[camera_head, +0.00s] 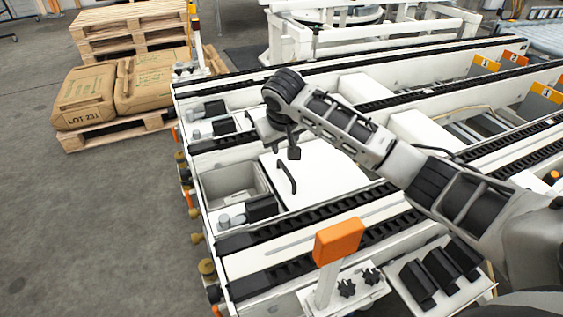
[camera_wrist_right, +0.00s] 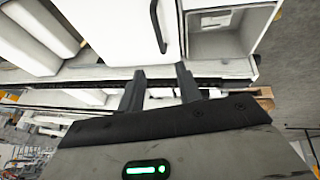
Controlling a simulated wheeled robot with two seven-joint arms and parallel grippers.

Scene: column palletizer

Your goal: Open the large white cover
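The large white cover (camera_head: 325,168) is a flat white panel lying level in the machine frame, in the middle of the head view. A black bar handle (camera_head: 286,177) stands near its left edge. The handle also shows at the top of the right wrist view (camera_wrist_right: 158,28). My right gripper (camera_head: 288,150) points down above the far left part of the cover, a little beyond the handle and apart from it. In the right wrist view its two dark fingers (camera_wrist_right: 162,84) are spread with nothing between them. My left gripper is out of view.
An open compartment (camera_head: 206,187) lies left of the cover. Dark conveyor rails (camera_head: 322,212) run along its near side. An orange-topped post (camera_head: 338,240) stands in front. Sacks (camera_head: 85,97) on a pallet are at the far left; the grey floor (camera_head: 100,220) is clear.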

